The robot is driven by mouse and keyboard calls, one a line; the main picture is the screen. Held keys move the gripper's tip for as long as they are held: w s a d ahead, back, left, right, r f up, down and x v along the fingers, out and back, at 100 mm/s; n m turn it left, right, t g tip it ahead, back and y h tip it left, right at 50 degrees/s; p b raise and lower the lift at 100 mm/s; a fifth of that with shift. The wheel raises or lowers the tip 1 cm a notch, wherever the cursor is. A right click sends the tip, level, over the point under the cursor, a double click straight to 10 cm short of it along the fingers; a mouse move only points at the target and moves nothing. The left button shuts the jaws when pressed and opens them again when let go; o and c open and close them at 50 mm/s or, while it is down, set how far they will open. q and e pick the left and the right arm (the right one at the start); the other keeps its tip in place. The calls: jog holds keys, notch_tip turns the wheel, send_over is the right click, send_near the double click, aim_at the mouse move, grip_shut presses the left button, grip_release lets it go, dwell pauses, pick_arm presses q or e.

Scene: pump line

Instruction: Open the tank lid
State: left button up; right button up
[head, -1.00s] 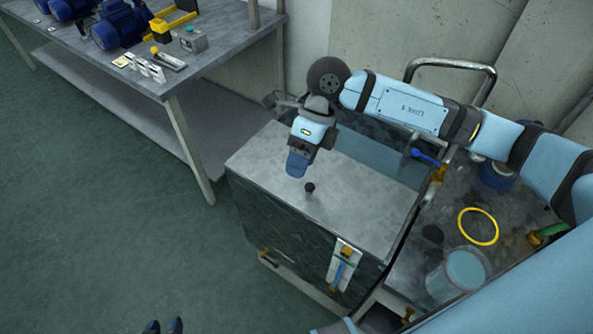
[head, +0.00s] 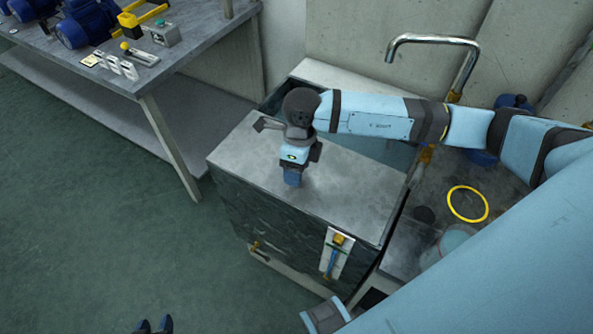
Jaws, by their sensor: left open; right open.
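The tank (head: 290,229) is a dark box with a flat grey metal lid (head: 345,199) over its front part, and the lid lies flat. My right gripper (head: 292,184) points down at the middle of the lid, low over it, with its jaws open. The lid's small black knob is hidden behind this gripper. I cannot tell whether the fingers are around the knob or touch it. My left gripper (head: 154,326) shows only as two dark blue fingertips at the bottom edge, apart and empty, over the floor.
A workbench (head: 190,55) with blue motors (head: 88,22) stands at the upper left. A gauge strip (head: 337,254) is on the tank's front. A curved metal pipe (head: 432,39) rises behind. A yellow ring (head: 467,204) lies right of the tank. The green floor at left is clear.

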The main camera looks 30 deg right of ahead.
jog(key=shift+s+a+f, duration=0.1)
jog(key=shift+f, duration=0.4)
pick_arm(q)
jog(key=shift+w+d+r, duration=0.1)
jog(key=shift+d, duration=0.1)
